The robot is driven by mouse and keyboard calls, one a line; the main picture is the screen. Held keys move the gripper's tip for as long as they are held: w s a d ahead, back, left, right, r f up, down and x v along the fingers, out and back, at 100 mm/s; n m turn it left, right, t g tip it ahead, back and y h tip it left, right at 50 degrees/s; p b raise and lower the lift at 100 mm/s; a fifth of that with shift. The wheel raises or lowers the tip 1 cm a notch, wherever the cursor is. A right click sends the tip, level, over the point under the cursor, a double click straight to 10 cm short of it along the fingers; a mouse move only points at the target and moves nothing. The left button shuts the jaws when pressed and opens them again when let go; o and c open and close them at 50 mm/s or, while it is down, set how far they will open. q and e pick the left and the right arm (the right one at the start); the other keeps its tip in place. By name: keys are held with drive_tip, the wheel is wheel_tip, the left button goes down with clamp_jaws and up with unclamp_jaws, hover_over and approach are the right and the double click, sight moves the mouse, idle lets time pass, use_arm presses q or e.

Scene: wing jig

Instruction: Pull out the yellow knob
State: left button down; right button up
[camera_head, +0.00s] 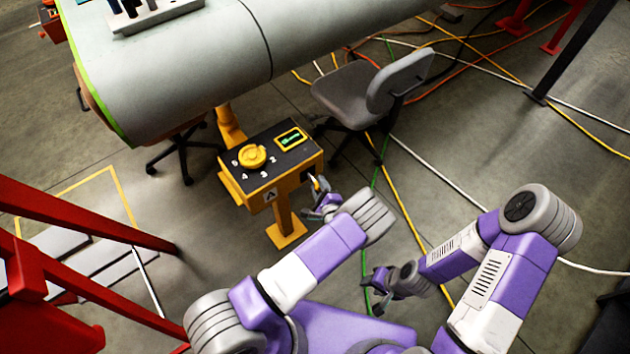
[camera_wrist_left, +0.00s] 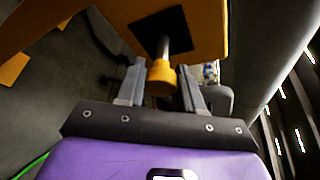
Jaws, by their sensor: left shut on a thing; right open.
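The yellow knob (camera_wrist_left: 161,78) sits on a metal shaft that comes out of a black plate (camera_wrist_left: 161,34) on the side of the orange control box (camera_head: 256,192). In the left wrist view a length of bare shaft shows between knob and plate. My left gripper (camera_head: 318,190) is at the right side of the box, shut on the knob, with one finger on each side of it. In the head view the knob is mostly hidden by the gripper. My right gripper (camera_head: 374,286) is open and empty, low over the floor, apart from the box.
The box top carries a yellow dial (camera_head: 252,156) and a green display (camera_head: 290,139). A grey chair (camera_head: 345,92) stands behind it. The large wing (camera_head: 185,75) is at the upper left, red frames (camera_head: 70,225) at the left. Cables (camera_head: 455,180) cross the floor at the right.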

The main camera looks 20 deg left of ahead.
use_arm(q)
drive_tip(key=shift+s+d+f, duration=0.1)
drive_tip(key=shift+s+d, duration=0.05)
drive_tip(key=shift+d, duration=0.15)
drive_tip(key=c, duration=0.7)
unclamp_jaws()
drive_tip(key=shift+c, duration=0.2)
drive_tip(key=p+v, duration=0.2)
drive_tip(key=v, duration=0.5)
drive_tip(key=shift+s+d, duration=0.2)
drive_tip(key=shift+s, duration=0.1)
